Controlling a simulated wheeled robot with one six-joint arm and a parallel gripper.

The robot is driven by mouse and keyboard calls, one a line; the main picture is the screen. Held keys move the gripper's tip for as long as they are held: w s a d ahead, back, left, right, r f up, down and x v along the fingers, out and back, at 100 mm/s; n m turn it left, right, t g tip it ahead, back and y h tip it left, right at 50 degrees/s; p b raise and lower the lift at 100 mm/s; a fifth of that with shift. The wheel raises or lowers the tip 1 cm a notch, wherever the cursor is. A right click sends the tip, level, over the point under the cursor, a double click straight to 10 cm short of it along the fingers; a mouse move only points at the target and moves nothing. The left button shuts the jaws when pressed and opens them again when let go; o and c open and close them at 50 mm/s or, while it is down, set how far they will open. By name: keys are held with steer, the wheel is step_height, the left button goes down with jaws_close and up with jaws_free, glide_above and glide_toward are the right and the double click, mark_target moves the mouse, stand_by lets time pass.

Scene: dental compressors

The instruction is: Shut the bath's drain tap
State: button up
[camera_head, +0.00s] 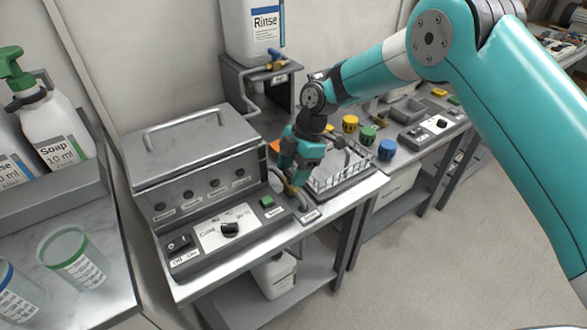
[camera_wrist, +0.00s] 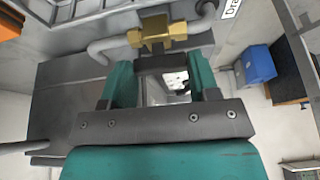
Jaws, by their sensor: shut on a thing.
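The bath (camera_head: 190,152) is a grey metal box with a lid and handle, on the bench at left centre in the head view. Its brass drain tap (camera_wrist: 156,34) sits at the top of the wrist view, joined to grey pipe, beside a label partly reading "Dra". In the head view a bit of the brass tap (camera_head: 291,188) shows under my gripper (camera_head: 292,178), at the bath's right end. In the wrist view my gripper (camera_wrist: 165,68) has its teal fingers just below the brass body, shut on the tap's dark handle. The fingers partly hide the handle, and its exact angle is unclear.
A wire basket (camera_head: 340,172) stands close right of my gripper. A Rinse container (camera_head: 252,30) with its own blue-handled tap (camera_head: 275,57) stands behind. The floor in front of the bench is clear at right.

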steer(key=shift+w, duration=0.1)
steer(key=m+t+b, duration=0.1)
steer(key=m, duration=0.1)
steer(key=m+b, duration=0.1)
steer(key=m, duration=0.1)
steer(key=shift+m+t+y, duration=0.3)
steer(key=shift+t+y, duration=0.1)
steer(key=m, duration=0.1)
steer(key=m+t+b, duration=0.1)
steer(key=m, duration=0.1)
steer(key=m+t, duration=0.1)
steer(key=shift+s+r+m, duration=0.1)
steer(key=shift+s+m, duration=0.15)
steer(key=shift+m, duration=0.05)
steer(key=m+t, duration=0.1)
steer(key=m, duration=0.1)
steer(key=m+h+b, duration=0.1)
steer(key=m, duration=0.2)
steer(key=shift+s+a+t, duration=0.1)
steer(key=shift+t, duration=0.3)
steer(key=shift+r+m+t+h, duration=0.15)
steer(key=shift+m+t+h, duration=0.3)
steer(key=shift+m, duration=1.25)
steer(key=o, duration=0.7)
steer(key=shift+o, duration=1.1)
